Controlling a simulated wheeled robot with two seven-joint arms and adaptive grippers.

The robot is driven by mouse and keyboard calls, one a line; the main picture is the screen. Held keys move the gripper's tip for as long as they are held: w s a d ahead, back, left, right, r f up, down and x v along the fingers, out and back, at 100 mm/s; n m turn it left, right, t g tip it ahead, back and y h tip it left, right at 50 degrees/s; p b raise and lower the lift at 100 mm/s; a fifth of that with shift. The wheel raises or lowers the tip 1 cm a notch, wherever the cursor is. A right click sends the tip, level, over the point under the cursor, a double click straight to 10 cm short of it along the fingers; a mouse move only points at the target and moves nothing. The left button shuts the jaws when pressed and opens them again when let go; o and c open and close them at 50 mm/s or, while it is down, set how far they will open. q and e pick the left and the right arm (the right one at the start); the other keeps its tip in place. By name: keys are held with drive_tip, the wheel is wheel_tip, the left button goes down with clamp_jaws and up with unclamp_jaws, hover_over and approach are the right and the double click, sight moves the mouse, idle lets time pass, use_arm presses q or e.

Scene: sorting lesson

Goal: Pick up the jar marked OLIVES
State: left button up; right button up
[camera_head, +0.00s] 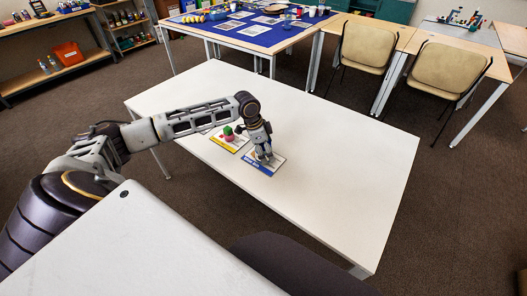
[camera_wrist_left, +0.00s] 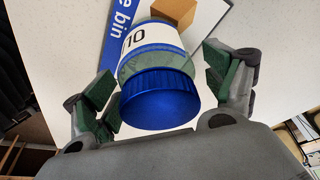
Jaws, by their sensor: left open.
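A glass jar with a blue lid (camera_wrist_left: 160,98) stands in the left wrist view. My left gripper (camera_wrist_left: 168,88) is open, with a green-padded finger on each side of the jar and gaps between. In the head view my left gripper (camera_head: 262,153) points down over the blue-edged card (camera_head: 267,167) on the white table, and it hides most of what stands there. My right gripper is not in view.
A tan block (camera_wrist_left: 174,11) is close beyond the jar. A yellow-edged card (camera_head: 236,146) with a green and pink item (camera_head: 229,133) lies left of my gripper. The white table (camera_head: 340,185) is clear to the right.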

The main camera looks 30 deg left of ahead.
use_arm(q)
drive_tip(key=c, duration=1.2)
drive_tip(key=shift+r, duration=0.15)
drive_tip(key=shift+r, duration=0.5)
wheel_tip(320, 180, up, 8)
drive_tip(key=shift+f+p, duration=0.1)
drive_tip(key=shift+p, duration=0.5)
drive_tip(key=shift+r, duration=0.5)
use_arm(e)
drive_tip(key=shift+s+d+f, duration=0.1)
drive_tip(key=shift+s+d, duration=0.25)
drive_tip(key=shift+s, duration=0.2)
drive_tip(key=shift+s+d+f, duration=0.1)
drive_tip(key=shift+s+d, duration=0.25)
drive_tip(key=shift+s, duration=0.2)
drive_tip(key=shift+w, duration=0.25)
